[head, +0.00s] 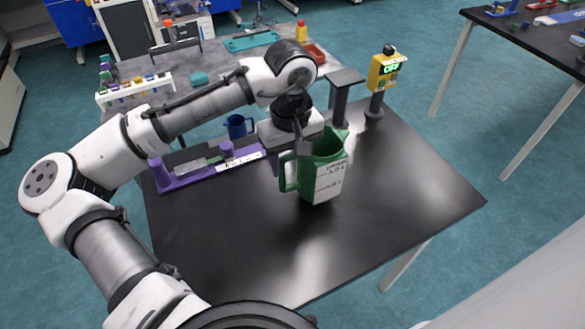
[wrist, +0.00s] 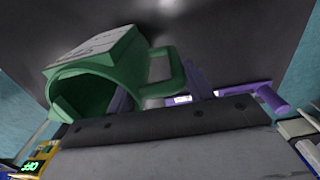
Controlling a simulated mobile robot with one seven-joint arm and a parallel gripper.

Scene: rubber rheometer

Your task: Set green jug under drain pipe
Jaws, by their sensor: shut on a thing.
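The green jug (head: 329,178) is upright over the front black table, with white markings on its side and its handle toward the left. My gripper (head: 288,160) is shut on the jug's handle, which also shows between the purple fingers in the wrist view (wrist: 166,68). The jug's open mouth and body (wrist: 100,72) fill the left of that view. I cannot tell whether its base touches the table. A dark grey post with a flat top (head: 344,88) stands behind the jug; I cannot make out a clear drain pipe.
A purple stand with a white strip (head: 205,172) lies left of the jug. A blue mug (head: 237,127) is behind it. A yellow box reading OFF (head: 385,70) stands at the back right corner. The black table (head: 400,190) is clear at front and right.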

